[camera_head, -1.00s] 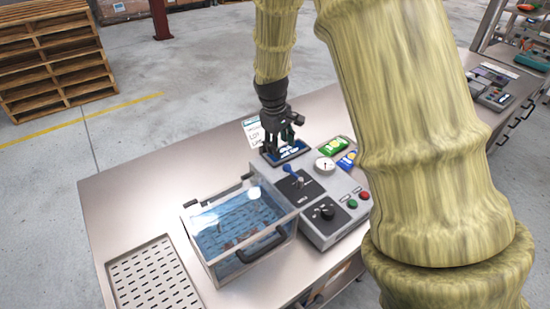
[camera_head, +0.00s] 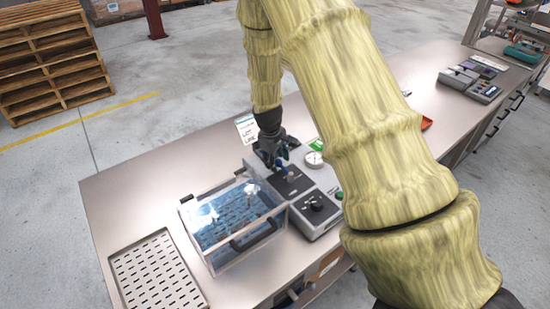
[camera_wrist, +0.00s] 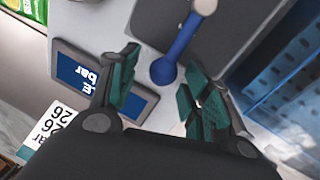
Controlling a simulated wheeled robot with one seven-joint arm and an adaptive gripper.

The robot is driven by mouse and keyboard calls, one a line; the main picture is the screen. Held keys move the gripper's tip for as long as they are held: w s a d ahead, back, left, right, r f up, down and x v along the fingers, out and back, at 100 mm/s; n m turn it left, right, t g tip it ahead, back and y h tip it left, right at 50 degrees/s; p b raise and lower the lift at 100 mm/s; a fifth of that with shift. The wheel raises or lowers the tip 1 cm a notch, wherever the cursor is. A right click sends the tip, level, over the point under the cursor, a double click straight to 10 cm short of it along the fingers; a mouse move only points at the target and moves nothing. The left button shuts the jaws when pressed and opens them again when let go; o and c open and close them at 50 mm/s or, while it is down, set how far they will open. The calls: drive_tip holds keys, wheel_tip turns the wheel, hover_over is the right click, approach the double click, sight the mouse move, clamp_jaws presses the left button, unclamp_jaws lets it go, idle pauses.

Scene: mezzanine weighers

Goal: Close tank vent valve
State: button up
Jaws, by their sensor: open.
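The vent valve has a blue lever (camera_wrist: 178,48) on a dark plate (camera_wrist: 175,22) of the grey control box (camera_head: 318,228). In the wrist view its rounded end lies near the gap between my fingertips. My gripper (camera_wrist: 160,88) is open, with teal finger pads on either side of the lever's end. I cannot tell whether a pad touches it. The clear tank (camera_head: 232,222) with blue water stands left of the box.
A round gauge (camera_head: 314,159) is right of my gripper. A small display (camera_wrist: 75,75) lies beside my fingers. A perforated drain plate (camera_head: 155,275) is at the bench's left.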

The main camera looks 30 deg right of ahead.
drive_tip(key=shift+s+d+r, duration=0.1)
drive_tip(key=shift+s+r, duration=0.1)
drive_tip(key=shift+s, duration=0.3)
drive_tip(key=shift+s+r, duration=0.15)
drive_tip(key=shift+s, duration=0.3)
drive_tip(key=shift+w+f, duration=0.55)
drive_tip(key=shift+w, duration=0.2)
drive_tip(key=shift+c, duration=0.5)
drive_tip(key=shift+w+f, duration=0.1)
drive_tip(key=shift+w, duration=0.1)
drive_tip(key=c, duration=0.4)
drive_tip(key=shift+s+r, duration=0.2)
drive_tip(key=shift+s, duration=0.1)
clamp_jaws()
